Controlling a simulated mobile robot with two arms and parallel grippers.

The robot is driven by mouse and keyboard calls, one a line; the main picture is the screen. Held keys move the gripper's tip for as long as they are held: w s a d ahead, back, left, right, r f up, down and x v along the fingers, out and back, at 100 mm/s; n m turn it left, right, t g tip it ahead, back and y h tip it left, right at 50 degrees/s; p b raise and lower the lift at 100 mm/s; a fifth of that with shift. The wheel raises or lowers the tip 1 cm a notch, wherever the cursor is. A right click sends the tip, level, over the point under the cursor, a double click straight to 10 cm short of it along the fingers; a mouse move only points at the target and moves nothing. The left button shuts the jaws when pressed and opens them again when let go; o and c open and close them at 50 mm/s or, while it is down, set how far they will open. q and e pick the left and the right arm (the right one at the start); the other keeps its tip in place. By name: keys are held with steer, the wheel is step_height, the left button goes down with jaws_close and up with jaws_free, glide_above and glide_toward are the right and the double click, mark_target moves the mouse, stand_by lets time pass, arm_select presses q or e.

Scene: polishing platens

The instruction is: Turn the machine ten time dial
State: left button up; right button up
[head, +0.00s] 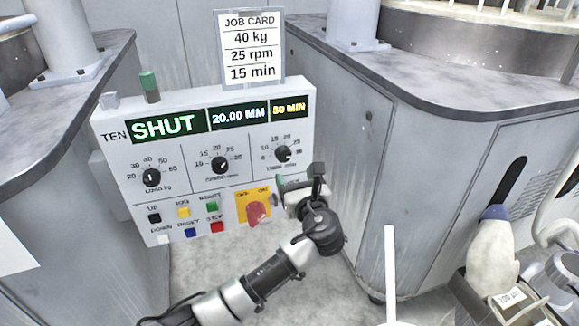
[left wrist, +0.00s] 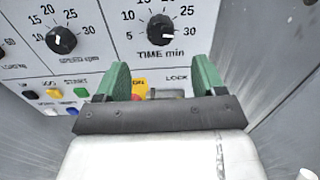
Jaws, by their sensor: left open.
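The time dial (head: 283,153) is a round black knob at the right of the white machine panel (head: 120,190) marked TEN. It also shows in the left wrist view (left wrist: 160,30), where its white mark points right, near 30. My left gripper (head: 298,184) is just below and right of the dial, in front of the panel. In the left wrist view its green fingers (left wrist: 162,78) are apart with nothing gripped between them, and the dial lies beyond them.
The speed dial (head: 220,165) and load dial (head: 151,177) are left of it. A red switch knob on a yellow plate (head: 241,204) sits close left of my gripper. The job card (head: 251,48) reads 40 kg, 25 rpm, 15 min. Grey cabinets (head: 440,110) flank the panel.

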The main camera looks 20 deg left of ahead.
mark_target(285, 158)
arm_select(q)
steer(key=b+x, duration=0.1)
steer(key=x, duration=0.7)
arm_select(e)
steer(key=v, duration=0.2)
steer(key=w+v, duration=0.1)
steer(key=v, duration=0.2)
steer(key=shift+r, duration=0.35)
arm_select(q)
steer(key=shift+f, duration=0.1)
steer(key=c, duration=0.9)
arm_select(e)
steer(key=shift+d, duration=0.1)
